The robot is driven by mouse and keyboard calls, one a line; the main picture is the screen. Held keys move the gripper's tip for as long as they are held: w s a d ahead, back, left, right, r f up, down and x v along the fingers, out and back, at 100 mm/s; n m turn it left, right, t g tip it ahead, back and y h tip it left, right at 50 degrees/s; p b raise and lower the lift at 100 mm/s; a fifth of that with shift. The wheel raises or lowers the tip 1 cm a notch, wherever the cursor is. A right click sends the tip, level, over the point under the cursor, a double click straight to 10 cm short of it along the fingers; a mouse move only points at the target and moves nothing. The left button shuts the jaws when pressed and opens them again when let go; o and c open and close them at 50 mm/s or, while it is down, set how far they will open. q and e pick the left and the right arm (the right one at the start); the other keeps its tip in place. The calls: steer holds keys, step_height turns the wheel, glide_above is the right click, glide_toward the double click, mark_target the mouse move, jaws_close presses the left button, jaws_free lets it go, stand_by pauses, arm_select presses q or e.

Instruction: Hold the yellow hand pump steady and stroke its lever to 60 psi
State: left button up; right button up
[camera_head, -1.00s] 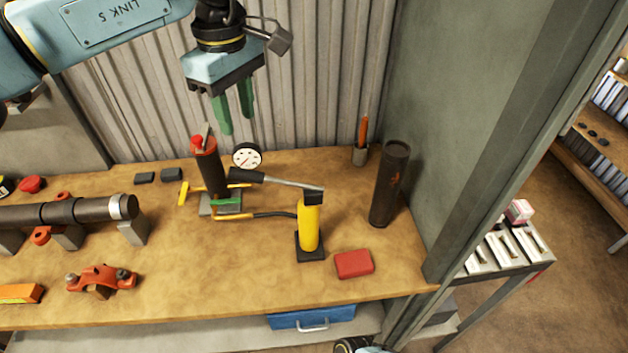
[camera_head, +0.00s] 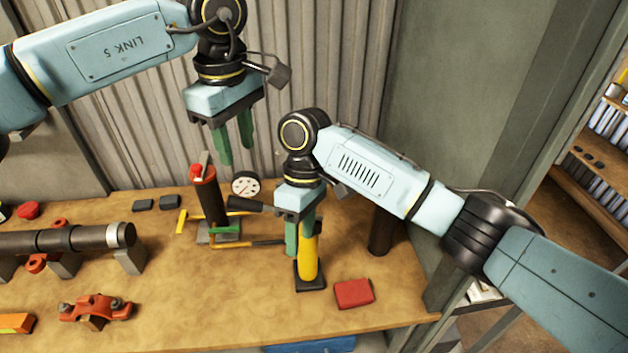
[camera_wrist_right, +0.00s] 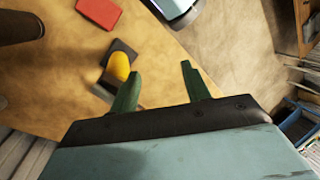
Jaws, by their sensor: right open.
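The yellow hand pump (camera_head: 308,260) stands upright on its black base on the bench; its top and most of its lever are hidden behind my right arm. The black lever grip (camera_head: 243,203) shows to the left. My right gripper (camera_head: 299,245) is open, with its green fingers at the pump in the head view; contact cannot be told. In the right wrist view the pump (camera_wrist_right: 119,67) appears just beyond the left finger, outside the gap. The white dial gauge (camera_head: 246,184) is too small to read.
A dark red-capped cylinder (camera_head: 208,198) stands left of the pump, joined by a hose. A red block (camera_head: 353,293) lies right of the pump. A dark tube (camera_head: 381,232) stands behind my right arm. A dark pipe (camera_head: 70,239) lies at the left. The front middle of the bench is clear.

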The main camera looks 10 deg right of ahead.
steer(key=w+d+r+n+t+h, duration=0.1)
steer(key=w+d+r+n+t, duration=0.15)
steer(key=r, duration=0.25)
steer(key=w+d+r+n+t, duration=0.1)
steer(key=w+r+n, duration=0.2)
steer(key=r+n, duration=0.15)
glide_above(308, 251)
steer(key=w+d, duration=0.2)
steer(key=shift+m, duration=0.3)
steer(key=f, duration=1.3)
steer(key=shift+w+a+f, duration=0.1)
steer(key=shift+w+a, duration=0.1)
jaws_close()
